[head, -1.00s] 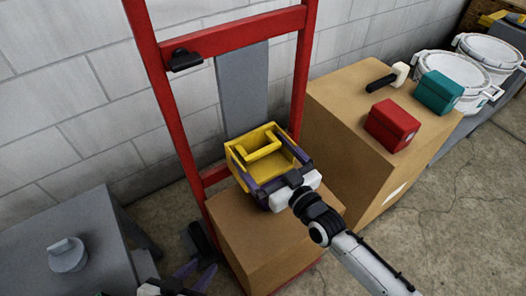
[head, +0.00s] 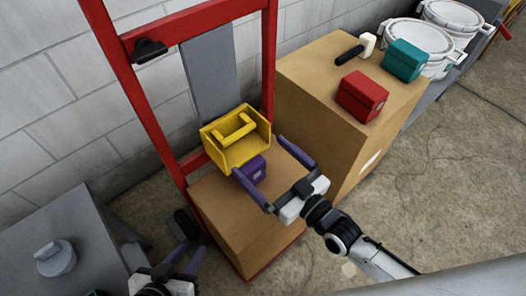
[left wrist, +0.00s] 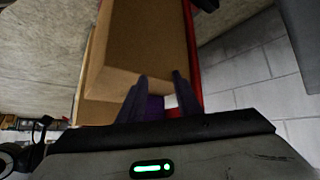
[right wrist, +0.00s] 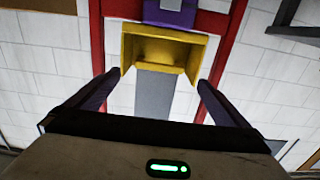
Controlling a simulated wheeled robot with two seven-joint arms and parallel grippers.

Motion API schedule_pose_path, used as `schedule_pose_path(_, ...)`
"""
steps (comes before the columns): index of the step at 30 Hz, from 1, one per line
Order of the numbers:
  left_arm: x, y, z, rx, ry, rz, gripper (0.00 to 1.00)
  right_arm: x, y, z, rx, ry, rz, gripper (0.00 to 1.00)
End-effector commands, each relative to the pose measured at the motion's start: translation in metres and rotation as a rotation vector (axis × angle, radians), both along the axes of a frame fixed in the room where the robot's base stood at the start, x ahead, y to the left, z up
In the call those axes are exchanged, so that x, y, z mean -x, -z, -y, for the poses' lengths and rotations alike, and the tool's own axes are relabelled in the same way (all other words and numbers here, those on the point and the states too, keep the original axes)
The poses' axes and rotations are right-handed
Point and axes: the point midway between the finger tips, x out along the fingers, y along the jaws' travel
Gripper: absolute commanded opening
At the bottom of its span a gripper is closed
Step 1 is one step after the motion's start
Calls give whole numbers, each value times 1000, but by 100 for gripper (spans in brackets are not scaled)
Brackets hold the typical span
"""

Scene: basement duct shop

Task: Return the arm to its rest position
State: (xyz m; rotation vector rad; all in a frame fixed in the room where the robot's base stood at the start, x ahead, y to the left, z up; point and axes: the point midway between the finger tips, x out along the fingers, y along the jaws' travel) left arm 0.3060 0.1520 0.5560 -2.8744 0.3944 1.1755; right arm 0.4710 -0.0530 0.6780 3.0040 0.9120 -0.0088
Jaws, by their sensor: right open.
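My right gripper (head: 259,155) is open and empty, with its fingers spread near the purple box (head: 252,170) and the front of the yellow bin (head: 237,140). The bin stands open on a cardboard box (head: 245,215), and the purple box sits just in front of it. In the right wrist view, the bin (right wrist: 160,48) shows between and beyond the fingers, with the purple box (right wrist: 172,15) at the top edge. My left gripper (head: 194,246) is low at the left, beside the cardboard box. Its fingers are a little apart with nothing held.
A red hand truck (head: 130,100) stands against the block wall around the cardboard box. A larger carton (head: 310,115) at right carries a red box (head: 362,96), a teal box (head: 405,61) and a mallet (head: 356,49). A grey table (head: 70,225) is at left. Floor at right is clear.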

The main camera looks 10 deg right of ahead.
Motion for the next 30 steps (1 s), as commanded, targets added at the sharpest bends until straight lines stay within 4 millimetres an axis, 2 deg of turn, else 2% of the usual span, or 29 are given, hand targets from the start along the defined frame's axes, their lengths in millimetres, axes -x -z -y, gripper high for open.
schedule_pose_path(7, 0, 0, 0, 0, 0, -2, 31, 0, 0, 0, 0, 0, -4, 100)
schedule_pose_path(11, 1, -10, 0, -1, 0, -3, 31, 13, 4, 0, 9, 14, -66, 100)
schedule_pose_path(14, 1, -23, 0, -2, -1, -4, 31, 36, 12, 6, 35, 50, -183, 100)
schedule_pose_path(16, 1, -32, -1, -3, -3, -5, 31, 57, 23, 17, 66, 90, -292, 100)
schedule_pose_path(24, 2, -50, -4, -12, -9, -9, 31, 146, 63, 85, 204, 273, -664, 100)
schedule_pose_path(27, 0, -52, -4, -13, -11, -5, 31, 163, 69, 99, 230, 308, -725, 100)
schedule_pose_path(30, -1, -52, -5, -13, -12, -5, 31, 169, 72, 104, 242, 320, -746, 100)
